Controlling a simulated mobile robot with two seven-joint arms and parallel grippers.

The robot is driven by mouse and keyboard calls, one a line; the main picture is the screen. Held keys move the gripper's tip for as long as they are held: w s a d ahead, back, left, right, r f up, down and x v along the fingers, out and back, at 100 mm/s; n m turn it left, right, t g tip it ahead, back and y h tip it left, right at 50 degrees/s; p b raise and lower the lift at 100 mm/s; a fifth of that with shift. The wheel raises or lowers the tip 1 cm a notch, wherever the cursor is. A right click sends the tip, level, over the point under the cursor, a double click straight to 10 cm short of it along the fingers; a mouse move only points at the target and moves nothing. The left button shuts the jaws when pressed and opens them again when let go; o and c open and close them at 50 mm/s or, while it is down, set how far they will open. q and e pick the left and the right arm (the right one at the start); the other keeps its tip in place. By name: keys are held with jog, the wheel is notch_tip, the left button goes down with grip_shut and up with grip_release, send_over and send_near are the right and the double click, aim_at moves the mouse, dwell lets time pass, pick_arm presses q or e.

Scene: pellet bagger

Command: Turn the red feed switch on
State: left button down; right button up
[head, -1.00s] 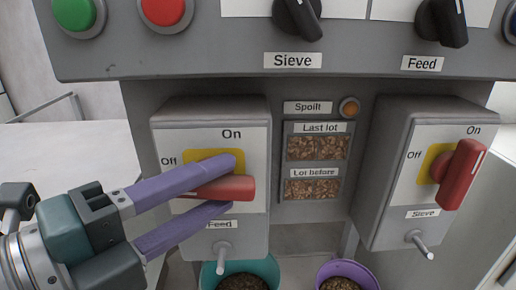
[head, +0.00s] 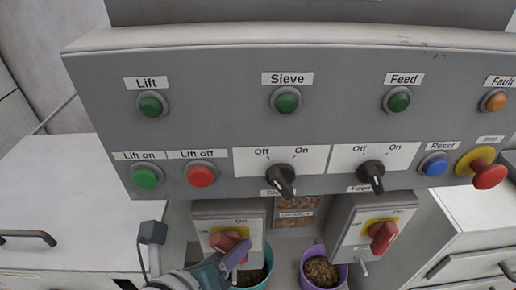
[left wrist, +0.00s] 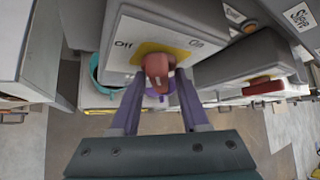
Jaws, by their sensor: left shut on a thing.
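The red feed switch (head: 226,241) is a red handle on a yellow plate, on the front of the left grey box (head: 200,215). In the left wrist view the same red handle (left wrist: 158,70) stands between my two purple fingers, with Off and On printed above it. My left gripper (head: 236,255) is shut on this handle; in the left wrist view the gripper (left wrist: 160,88) reaches it from below. The fingers partly cover the handle, and I cannot tell exactly which mark it points to. My right gripper is not in view.
A second red switch (head: 382,236) is on the right grey box (head: 345,220). Above is a control panel (head: 230,115) with lamps, buttons, black knobs and a red stop button (head: 489,175). A teal bucket (head: 268,262) and a purple bucket (head: 304,272) stand below. A white cabinet (head: 75,195) is at left.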

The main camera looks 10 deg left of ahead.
pick_arm(q)
jog(key=shift+w+d+r+m+g+y+p, duration=0.1)
jog(key=shift+r+m+g+y+p, duration=0.15)
jog(key=shift+y+p, duration=0.3)
jog(key=shift+r+m+g+y+p, duration=0.1)
jog(key=shift+m+g+y+p, duration=0.05)
jog(key=shift+m+y+p, duration=0.3)
jog(key=shift+f+y+p, duration=0.2)
jog(key=shift+y+p, duration=0.1)
jog(key=shift+y, duration=0.2)
jog(key=shift+m+g+y, duration=0.5)
jog(key=shift+m+y, duration=0.2)
jog(key=shift+y, duration=0.1)
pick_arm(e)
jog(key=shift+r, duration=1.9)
pick_arm(q)
jog(key=c, duration=0.9)
grip_release()
jog(key=shift+o, duration=0.9)
jog(key=shift+w, duration=0.1)
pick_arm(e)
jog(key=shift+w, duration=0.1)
